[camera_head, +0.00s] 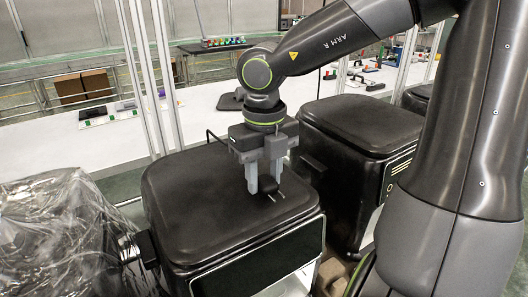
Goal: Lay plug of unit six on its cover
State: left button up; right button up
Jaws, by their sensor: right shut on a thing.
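A black fryer unit with a rounded dark cover (195,205) stands in the middle front. My right gripper (265,190) points straight down over the right part of this cover, with its fingers at or very near the surface. It is shut on a small dark plug (273,195), mostly hidden by the fingers; thin prongs seem to show beside the fingertips. Whether the plug touches the cover is hard to tell. A thin black cable (213,136) loops out behind the gripper. My left gripper is not in view. No unit number is readable.
A second black unit (362,125) stands close on the right, and another (417,98) is behind it. A plastic-wrapped thing (55,235) is at the left. A white conveyor table (110,145) with upright posts runs behind. The left part of the cover is clear.

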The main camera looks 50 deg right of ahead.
jog(key=shift+f, duration=0.1)
jog(key=o, duration=0.9)
jog(key=shift+o, duration=0.2)
notch_tip(320, 180, up, 8)
jog(key=shift+r+p, duration=0.1)
jog(key=shift+p, duration=0.2)
notch_tip(320, 180, up, 9)
jog(key=p, duration=0.8)
jog(key=shift+r, duration=0.1)
